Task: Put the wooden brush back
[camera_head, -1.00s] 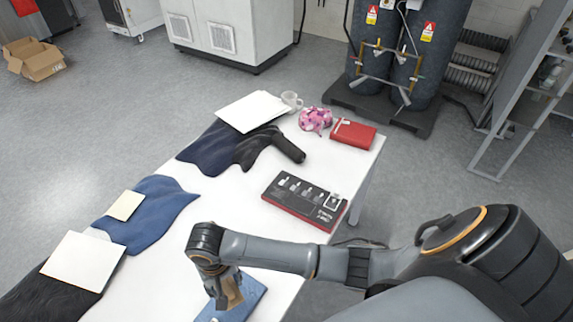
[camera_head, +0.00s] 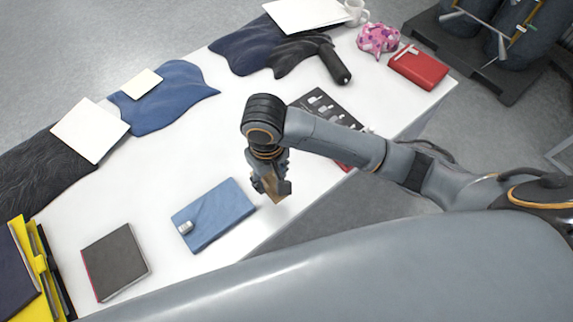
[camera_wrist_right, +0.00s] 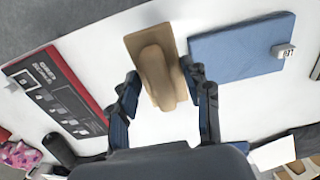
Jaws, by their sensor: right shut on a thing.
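The wooden brush (camera_wrist_right: 158,70) is tan, with a rounded grip on a flat rectangular plate. My right gripper (camera_wrist_right: 164,88) is shut on its grip, with one finger on each side, in the right wrist view. In the head view the brush (camera_head: 282,190) shows below my right gripper (camera_head: 268,188), between the blue book and the black-and-red box. I cannot tell whether its plate touches the table. My left gripper is not in view.
The blue book (camera_head: 215,215) with a small tag lies left of the brush. The black-and-red box (camera_head: 322,104) is partly behind my right arm. A dark notebook (camera_head: 115,262) and yellow folders (camera_head: 38,262) lie front left. White table (camera_head: 170,185) is bare between them.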

